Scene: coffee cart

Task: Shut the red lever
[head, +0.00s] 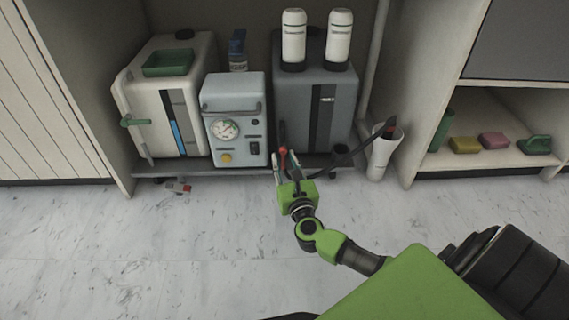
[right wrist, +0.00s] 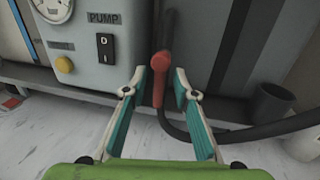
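The red lever (right wrist: 161,75) hangs in front of the grey box's lower left edge, next to the pump unit. In the head view its red end (head: 284,152) shows just at my right gripper (head: 287,160). In the right wrist view my right gripper (right wrist: 160,88) is open, with one finger on each side of the lever. A gap shows between the lever and each finger. A dark hose runs behind and below the lever. My left gripper is not in view.
The pump unit (head: 235,115) with gauge and switch stands left of the lever. The dark grey box (head: 302,105) carries two white bottles. A white tank (head: 165,85) stands farther left. A white cylinder (head: 381,158) holds the hose end at right. The floor in front is mostly clear.

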